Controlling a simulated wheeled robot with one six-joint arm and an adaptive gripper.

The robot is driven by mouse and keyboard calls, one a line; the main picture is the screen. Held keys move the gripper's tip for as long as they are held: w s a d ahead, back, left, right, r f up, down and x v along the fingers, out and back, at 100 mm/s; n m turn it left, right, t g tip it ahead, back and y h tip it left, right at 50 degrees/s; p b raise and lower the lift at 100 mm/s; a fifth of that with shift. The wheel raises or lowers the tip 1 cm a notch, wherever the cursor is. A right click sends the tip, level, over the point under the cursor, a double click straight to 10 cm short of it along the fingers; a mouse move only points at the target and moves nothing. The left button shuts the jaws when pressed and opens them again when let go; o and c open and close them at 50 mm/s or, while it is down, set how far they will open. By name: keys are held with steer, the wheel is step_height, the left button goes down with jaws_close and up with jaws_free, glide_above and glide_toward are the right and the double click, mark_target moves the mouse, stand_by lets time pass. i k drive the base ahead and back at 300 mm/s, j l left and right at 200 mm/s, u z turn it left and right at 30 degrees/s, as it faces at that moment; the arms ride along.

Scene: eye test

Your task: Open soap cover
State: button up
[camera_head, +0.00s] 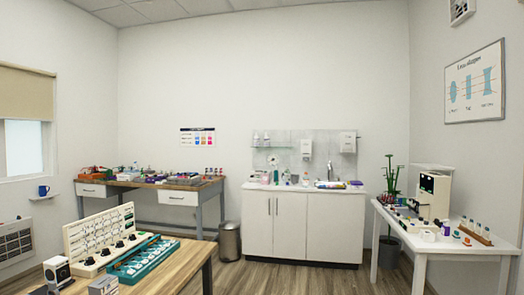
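Two white wall-mounted dispensers hang above the white sink cabinet (304,225) at the back wall. The left dispenser (306,147) is smaller and narrower; the right dispenser (348,142) is wider. Both look closed, and they are too small to tell for sure which holds soap. Several small bottles stand on the counter below, including a pink one at the left; none is clearly a soap box. My gripper is not in view, and the dispensers are across the room.
A wooden table (190,270) with a teal tray and a white board stands at front left. A cluttered workbench (180,198) is at back left, a metal bin (229,241) beside the cabinet. A white table (440,249) stands at right. The middle floor (300,278) is clear.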

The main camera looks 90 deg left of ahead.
mark_target(306, 145)
steer(key=u, duration=2.65)
steer(key=i+u, duration=0.2)
steer(key=i, duration=1.85)
steer(key=i+l, duration=0.1)
steer(key=i, duration=2.55)
steer(key=i+l, duration=0.1)
steer(key=i, duration=1.25)
steer(key=i+u, duration=0.1)
steer(key=i, duration=1.25)
